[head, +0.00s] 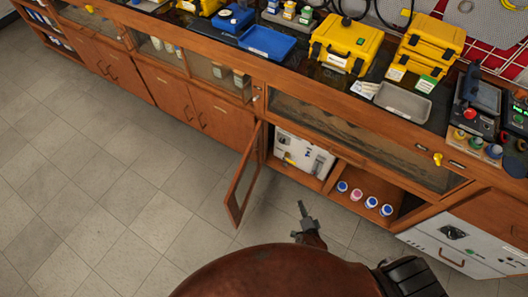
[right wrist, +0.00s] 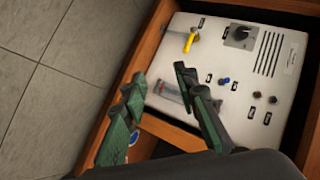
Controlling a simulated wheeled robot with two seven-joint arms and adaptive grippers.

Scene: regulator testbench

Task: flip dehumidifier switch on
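A white control panel (head: 303,153) sits inside the open cabinet bay; it fills much of the right wrist view (right wrist: 262,60). It carries a yellow lever (right wrist: 191,40), a black rotary knob (right wrist: 239,34), a small blue-tipped switch (right wrist: 224,81), several small dark knobs and a clear tube-like part (right wrist: 170,91). The labels are too small to read, so I cannot tell which control is the dehumidifier's. My right gripper (head: 302,208) is in front of the bay, its fingers (right wrist: 157,78) apart and empty, over the panel's near left part. My left gripper is not in view.
The wooden cabinet door (head: 243,178) stands open left of the gripper. Several capped bottles (head: 357,195) stand on the cabinet floor right of the panel. The counter above holds yellow cases (head: 345,44) and a blue tray (head: 268,42). The tiled floor (head: 120,170) at left is clear.

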